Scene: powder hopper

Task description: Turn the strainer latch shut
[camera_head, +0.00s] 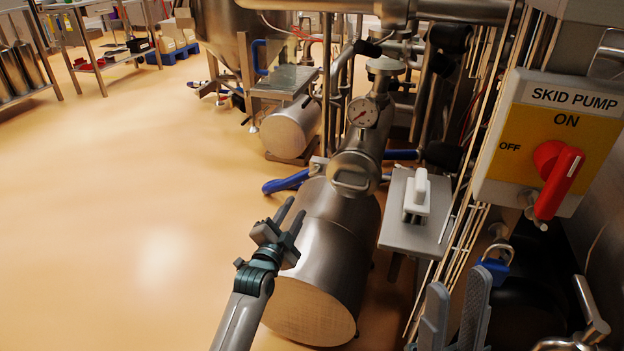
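A steel strainer body (367,125) slants down from the pipework at the centre, with a pressure gauge (362,112) on its upper part. Its round lower end cap (352,174) faces me and carries a small bar-like handle or latch (350,186); I cannot tell which way it is turned. My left gripper (295,207) is below and left of the cap, apart from it, in front of the large steel cylinder. Its fingers are parted and empty. My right gripper (459,280) is at the lower right, far from the cap, with its fingers apart and nothing between them.
A large steel cylinder (325,245) lies below the strainer. A metal plate (408,234) with a white handled block (416,196) stands to the right. A pump switch box (520,145) with a red knob (557,175) and a blue padlock (495,265) border the right. Open floor (130,220) lies left.

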